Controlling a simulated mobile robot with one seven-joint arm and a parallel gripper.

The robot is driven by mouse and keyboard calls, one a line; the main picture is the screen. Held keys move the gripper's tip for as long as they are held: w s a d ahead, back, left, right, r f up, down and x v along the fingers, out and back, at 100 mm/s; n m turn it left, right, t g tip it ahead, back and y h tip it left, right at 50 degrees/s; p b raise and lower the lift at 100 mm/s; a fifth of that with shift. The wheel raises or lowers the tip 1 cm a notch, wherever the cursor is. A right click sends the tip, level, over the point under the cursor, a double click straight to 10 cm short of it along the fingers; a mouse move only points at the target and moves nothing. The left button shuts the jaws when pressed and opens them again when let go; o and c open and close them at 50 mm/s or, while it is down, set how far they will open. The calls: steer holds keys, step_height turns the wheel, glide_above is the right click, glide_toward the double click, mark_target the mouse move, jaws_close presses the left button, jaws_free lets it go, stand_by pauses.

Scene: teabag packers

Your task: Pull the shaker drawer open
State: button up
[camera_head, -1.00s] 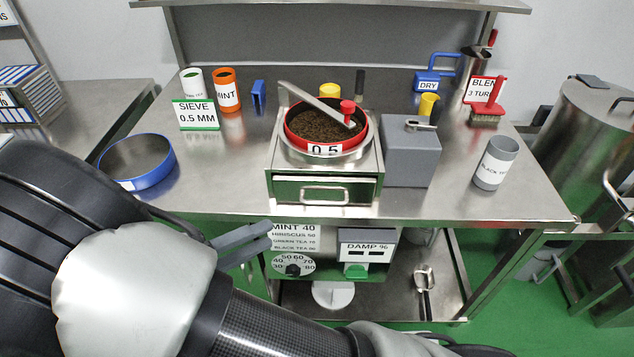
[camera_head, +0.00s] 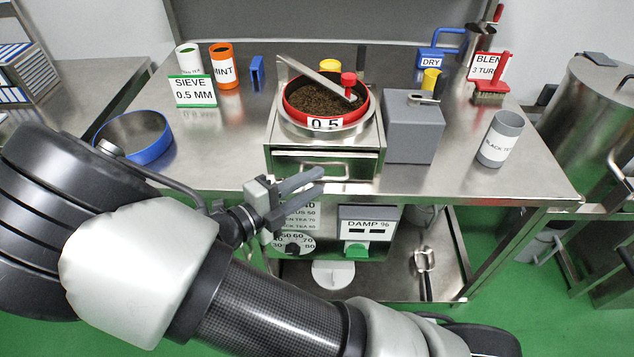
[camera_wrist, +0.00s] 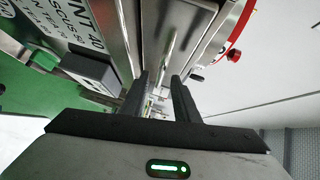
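The shaker drawer (camera_head: 362,169) is the metal front low in the steel shaker body, under the red-rimmed sieve (camera_head: 326,123). It looks closed. Its bar handle (camera_head: 322,162) is partly hidden behind my gripper in the head view. My gripper (camera_head: 318,180) is at the front of the drawer, its two fingers pointing right and apart. In the wrist view my gripper (camera_wrist: 160,78) is open and empty, and the bright handle bar (camera_wrist: 168,50) appears ahead, roughly between the fingertips. I cannot tell whether a finger touches it.
A grey box (camera_head: 411,130) stands right of the shaker, and a blue-rimmed sieve (camera_head: 133,138) lies left on the steel table (camera_head: 225,180). Below the table edge are a dial panel (camera_head: 294,244) and a DAMP % meter (camera_head: 368,225).

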steer(key=shift+x, duration=0.95)
steer(key=shift+c, duration=0.3)
jaws_close()
steer(key=s+p, duration=0.8)
steer(key=s, duration=0.7)
steer(key=shift+s+a, duration=0.3)
